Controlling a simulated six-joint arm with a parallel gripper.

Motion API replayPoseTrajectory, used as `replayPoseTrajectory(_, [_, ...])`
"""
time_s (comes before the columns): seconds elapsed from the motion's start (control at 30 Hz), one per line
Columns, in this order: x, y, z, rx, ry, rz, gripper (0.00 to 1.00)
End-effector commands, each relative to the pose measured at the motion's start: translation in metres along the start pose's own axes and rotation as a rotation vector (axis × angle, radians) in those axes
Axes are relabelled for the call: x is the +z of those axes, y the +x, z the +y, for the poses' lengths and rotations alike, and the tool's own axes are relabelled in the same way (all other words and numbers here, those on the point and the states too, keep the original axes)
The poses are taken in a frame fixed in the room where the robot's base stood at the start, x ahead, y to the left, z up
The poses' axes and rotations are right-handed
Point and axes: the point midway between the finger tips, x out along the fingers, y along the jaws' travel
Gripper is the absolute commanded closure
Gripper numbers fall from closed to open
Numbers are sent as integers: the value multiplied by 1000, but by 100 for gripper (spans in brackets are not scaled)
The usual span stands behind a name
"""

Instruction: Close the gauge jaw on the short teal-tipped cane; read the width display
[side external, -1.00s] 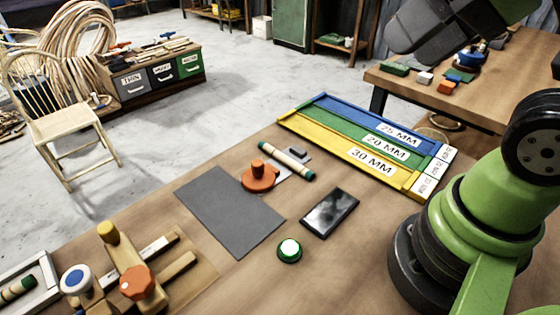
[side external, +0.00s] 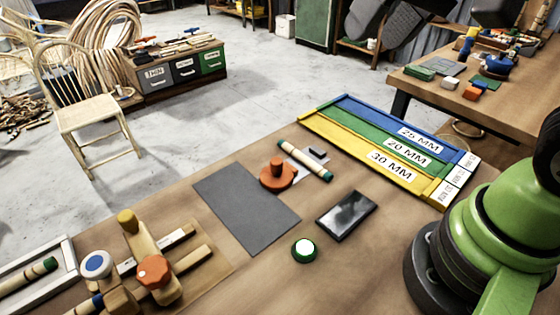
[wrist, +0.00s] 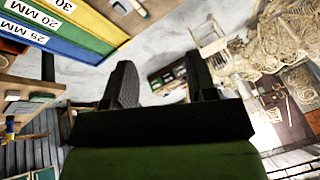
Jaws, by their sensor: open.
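The short cane (side external: 305,160), pale with dark teal ends, lies on the bench beside the orange gauge jaw (side external: 278,176) with its round knob. Whether the jaw touches the cane I cannot tell. A dark flat display (side external: 346,215) lies in front of them; I can read no number on it. In the wrist view my gripper (wrist: 162,84) is open and empty, its two dark fingers wide apart, away from the cane and gauge. The side view does not clearly show its fingertips.
A grey mat (side external: 245,208) and a green-rimmed white button (side external: 304,250) lie near the gauge. The coloured sorting rack (side external: 390,150) is behind, right. A wooden jig (side external: 150,265) and a white tray (side external: 68,260) with another teal-tipped cane (side external: 25,278) are front left.

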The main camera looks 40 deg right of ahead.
Motion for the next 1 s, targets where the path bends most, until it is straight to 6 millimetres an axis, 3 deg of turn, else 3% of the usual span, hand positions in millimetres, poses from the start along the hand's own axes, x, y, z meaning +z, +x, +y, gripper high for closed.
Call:
replayPoseTrajectory(0.1, [-25,36,-12,53,-4,-85,48])
replayPoseTrajectory(0.23, [-44,82,-21,111,-11,-165,48])
replayPoseTrajectory(0.53, [-52,195,-27,237,-29,-314,48])
replayPoseTrajectory(0.7, [-46,227,-25,271,-37,-349,48])
replayPoseTrajectory(1.0, [-34,259,-16,280,-37,-360,48])
